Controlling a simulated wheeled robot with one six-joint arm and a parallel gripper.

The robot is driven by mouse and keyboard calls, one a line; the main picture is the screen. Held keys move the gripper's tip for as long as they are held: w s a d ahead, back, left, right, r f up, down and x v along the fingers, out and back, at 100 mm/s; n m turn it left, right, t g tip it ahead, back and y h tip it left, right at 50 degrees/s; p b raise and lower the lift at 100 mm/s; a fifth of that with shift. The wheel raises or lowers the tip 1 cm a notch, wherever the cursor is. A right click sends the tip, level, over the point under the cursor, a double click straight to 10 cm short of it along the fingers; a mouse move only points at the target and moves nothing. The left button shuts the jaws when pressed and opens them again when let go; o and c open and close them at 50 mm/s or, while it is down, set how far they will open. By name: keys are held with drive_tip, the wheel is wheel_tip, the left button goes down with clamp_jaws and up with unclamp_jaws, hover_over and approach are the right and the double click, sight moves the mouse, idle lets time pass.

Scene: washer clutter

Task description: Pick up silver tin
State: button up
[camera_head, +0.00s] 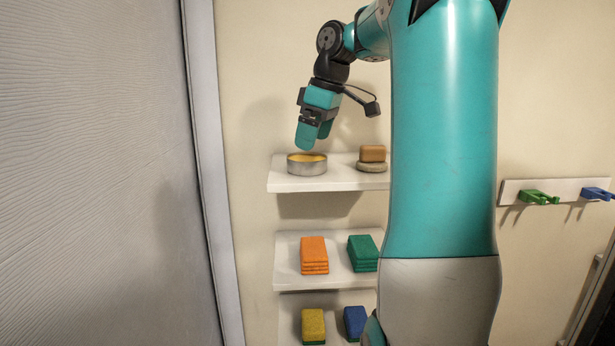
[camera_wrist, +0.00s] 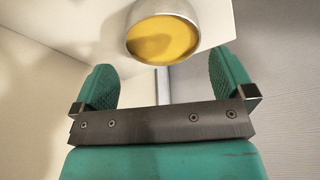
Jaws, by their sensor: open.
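The silver tin (camera_head: 307,168) is a low round tin with a yellow-orange top, upright on the top white shelf near its left end. In the wrist view the tin (camera_wrist: 162,36) shows at the top, its silver wall around a yellow face, with a shadow across that face. My gripper (camera_head: 314,146) is just above the tin in the head view, pointing down. In the wrist view my gripper (camera_wrist: 167,85) has its two teal fingers wide apart and nothing between them. The tin lies beyond the fingertips and looks apart from them.
On the top shelf (camera_head: 283,183), a brown block (camera_head: 372,153) rests on a round beige dish (camera_head: 372,166) right of the tin. Lower shelves hold orange (camera_head: 314,254) and green (camera_head: 362,252) sponge stacks, and yellow and blue sponges. A grey wall panel (camera_head: 100,170) stands at left.

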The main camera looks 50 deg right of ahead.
sight(306, 160)
drive_tip(key=x, duration=0.5)
drive_tip(key=shift+a+f+b, duration=0.15)
drive_tip(key=shift+f+b, duration=0.05)
drive_tip(key=shift+b, duration=0.2)
drive_tip(key=c, duration=0.8)
drive_tip(key=shift+r, duration=0.15)
